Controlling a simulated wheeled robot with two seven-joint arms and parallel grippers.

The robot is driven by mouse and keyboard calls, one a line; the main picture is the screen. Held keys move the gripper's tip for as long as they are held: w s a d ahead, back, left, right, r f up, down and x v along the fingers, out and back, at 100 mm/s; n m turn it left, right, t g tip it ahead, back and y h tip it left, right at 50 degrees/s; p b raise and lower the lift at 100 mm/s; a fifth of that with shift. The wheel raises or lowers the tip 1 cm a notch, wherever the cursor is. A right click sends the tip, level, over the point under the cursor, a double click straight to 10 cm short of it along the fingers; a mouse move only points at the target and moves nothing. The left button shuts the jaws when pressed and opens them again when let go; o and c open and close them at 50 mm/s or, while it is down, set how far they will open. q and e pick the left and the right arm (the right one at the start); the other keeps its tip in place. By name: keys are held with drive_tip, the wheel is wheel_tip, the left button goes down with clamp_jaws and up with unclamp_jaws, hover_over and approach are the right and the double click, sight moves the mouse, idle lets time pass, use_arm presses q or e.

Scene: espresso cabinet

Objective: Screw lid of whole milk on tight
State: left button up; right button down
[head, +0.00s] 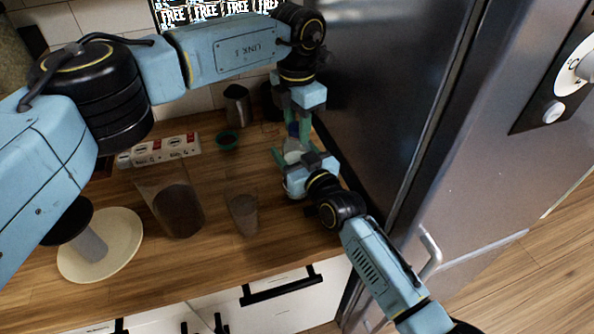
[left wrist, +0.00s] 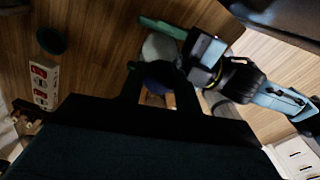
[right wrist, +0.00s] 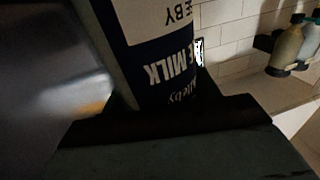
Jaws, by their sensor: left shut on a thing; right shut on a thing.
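The whole milk bottle (head: 292,157) stands on the wooden counter beside the fridge, mostly hidden by my grippers. Its dark blue and white label reading MILK (right wrist: 155,60) fills much of the right wrist view. The blue lid (head: 293,129) is at the top of the bottle; it also shows in the left wrist view (left wrist: 160,74). My left gripper (head: 299,132) points down from above, shut on the lid. My right gripper (head: 287,164) comes from the front right, shut on the bottle body. I cannot tell how tightly the lid sits.
Two dark clear tumblers (head: 178,206) (head: 243,214) stand left of the bottle. The tall fridge (head: 390,90) closes off the right side.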

use_arm(q)
drive_tip(key=m, duration=0.3)
drive_tip(key=shift+m, duration=0.4)
drive_tip(key=o, duration=1.1)
drive_tip(key=shift+r, duration=2.25)
drive_tip(key=shift+c, duration=0.6)
drive_tip(key=n, duration=0.2)
drive_tip(key=r+n, duration=0.1)
drive_tip(key=shift+r+n, duration=0.2)
drive_tip(key=shift+n, duration=0.2)
wheel_tip(320, 180, up, 2)
drive_tip(key=n, duration=0.5)
